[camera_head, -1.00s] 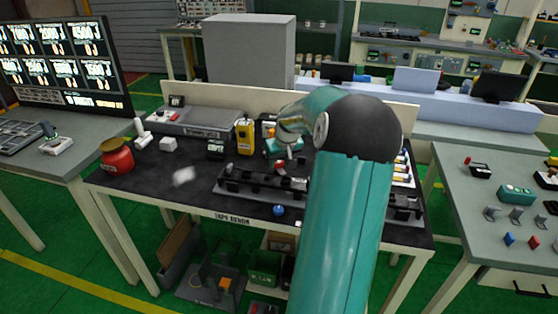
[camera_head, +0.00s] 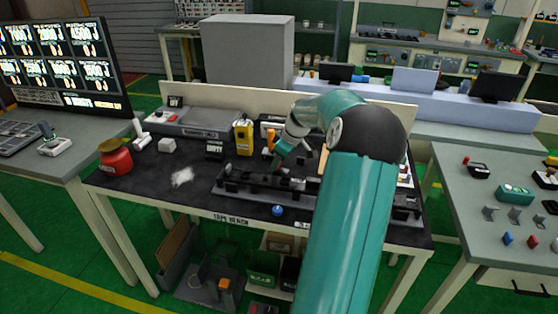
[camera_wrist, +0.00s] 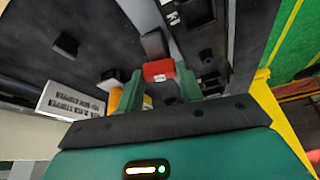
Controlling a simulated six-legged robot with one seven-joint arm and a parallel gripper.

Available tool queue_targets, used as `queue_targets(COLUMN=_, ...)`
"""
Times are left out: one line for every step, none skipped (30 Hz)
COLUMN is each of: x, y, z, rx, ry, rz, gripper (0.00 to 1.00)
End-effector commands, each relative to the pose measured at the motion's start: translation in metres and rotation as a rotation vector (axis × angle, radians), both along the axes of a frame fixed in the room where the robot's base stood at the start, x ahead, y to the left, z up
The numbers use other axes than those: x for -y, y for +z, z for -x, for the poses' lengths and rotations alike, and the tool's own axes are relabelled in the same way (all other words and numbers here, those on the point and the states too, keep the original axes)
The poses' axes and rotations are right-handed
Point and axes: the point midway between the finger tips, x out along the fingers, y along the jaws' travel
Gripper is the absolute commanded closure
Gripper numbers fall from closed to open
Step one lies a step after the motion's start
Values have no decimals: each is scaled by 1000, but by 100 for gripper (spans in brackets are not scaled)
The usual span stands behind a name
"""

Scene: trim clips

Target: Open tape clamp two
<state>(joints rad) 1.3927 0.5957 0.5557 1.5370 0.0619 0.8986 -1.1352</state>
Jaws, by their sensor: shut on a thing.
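A long black clamp fixture (camera_head: 235,187) lies along the front of the dark bench. In the wrist view a red tab (camera_wrist: 158,70) with a small white label sits at the end of a grey lever (camera_wrist: 155,44). My gripper (camera_wrist: 160,80) has its green fingers on either side of the red tab and is shut on it. In the head view my gripper (camera_head: 281,165) is down at the fixture's far side, partly hidden by my own arm. I cannot read which clamp number this is.
A yellow device (camera_head: 244,137) stands behind the fixture. A red jar (camera_head: 116,158) stands at the bench's left, and a blue knob (camera_head: 278,210) is at the front edge. In the wrist view a white labelled block (camera_wrist: 70,101) is near the left finger. The bench's left middle is fairly clear.

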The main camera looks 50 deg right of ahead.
Motion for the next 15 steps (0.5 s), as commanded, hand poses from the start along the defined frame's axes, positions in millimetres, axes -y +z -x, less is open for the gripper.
queue_targets(x=0, y=-1, z=1, rx=-2, ry=4, rz=0, gripper=86)
queue_targets(x=0, y=-1, z=1, rx=-2, ry=7, rz=0, gripper=86)
queue_targets(x=0, y=-1, z=1, rx=-2, ry=9, rz=0, gripper=86)
queue_targets(x=0, y=-1, z=1, rx=-2, ry=9, rz=0, gripper=86)
queue_targets(x=0, y=-1, z=1, rx=-2, ry=9, rz=0, gripper=86)
queue_targets(x=0, y=-1, z=1, rx=-2, ry=9, rz=0, gripper=86)
queue_targets(x=0, y=-1, z=1, rx=-2, ry=9, rz=0, gripper=86)
queue_targets(x=0, y=-1, z=1, rx=-2, ry=9, rz=0, gripper=86)
queue_targets(x=0, y=-1, z=1, rx=-2, ry=9, rz=0, gripper=86)
queue_targets(x=0, y=-1, z=1, rx=-2, ry=9, rz=0, gripper=86)
queue_targets(x=0, y=-1, z=1, rx=-2, ry=9, rz=0, gripper=86)
queue_targets(x=0, y=-1, z=1, rx=-2, ry=8, rz=-1, gripper=86)
queue_targets(x=0, y=-1, z=1, rx=-2, ry=8, rz=-1, gripper=60)
queue_targets(x=0, y=-1, z=1, rx=-2, ry=8, rz=-1, gripper=54)
queue_targets(x=0, y=-1, z=1, rx=-2, ry=8, rz=0, gripper=46)
